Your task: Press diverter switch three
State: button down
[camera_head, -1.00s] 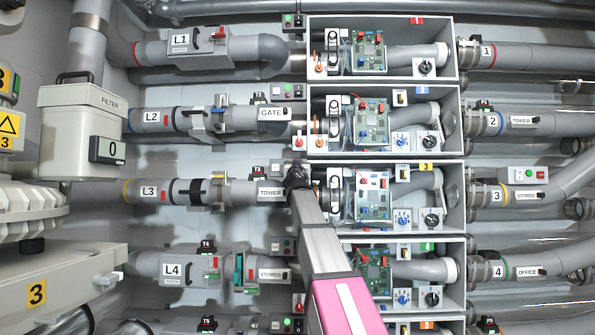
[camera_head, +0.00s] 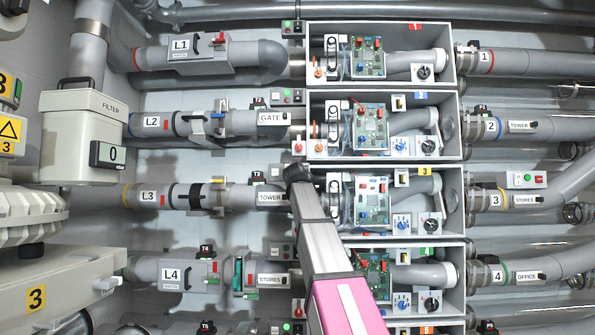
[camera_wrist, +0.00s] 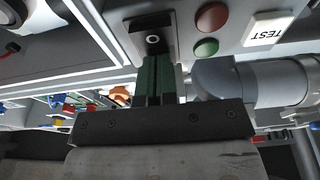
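Box three, a grey open box with a yellow 3 tag (camera_head: 425,171), is in the third row of the head view. A black-and-white rocker (camera_head: 333,187) shows at its left side. My gripper (camera_head: 296,172) is just left of the box, by its upper left corner. In the wrist view, my gripper's two dark green fingers (camera_wrist: 156,75) are together with only a thin line between them, holding nothing visible. Just past their tips is a black switch with a white ring mark (camera_wrist: 152,39). The fingers hide its lower part. I cannot tell whether they touch it.
In the wrist view, a red button (camera_wrist: 211,17), a green button (camera_wrist: 206,48) and a TEST label (camera_wrist: 267,31) sit right of the fingers. A grey pipe (camera_wrist: 270,82) runs close on the right. Similar boxes stand above and below box three.

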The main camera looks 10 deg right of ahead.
jog(key=shift+w+r, duration=0.45)
jog(key=shift+w, duration=0.15)
jog(key=shift+w+d+r, duration=0.1)
jog(key=shift+w+r, duration=0.1)
jog(key=shift+w, duration=0.05)
dwell(0.8)
jog(key=shift+s, duration=0.15)
jog(key=v, duration=1.5)
jog(key=shift+s+f, duration=0.2)
jog(key=shift+s, duration=0.1)
jog(key=shift+d, duration=0.1)
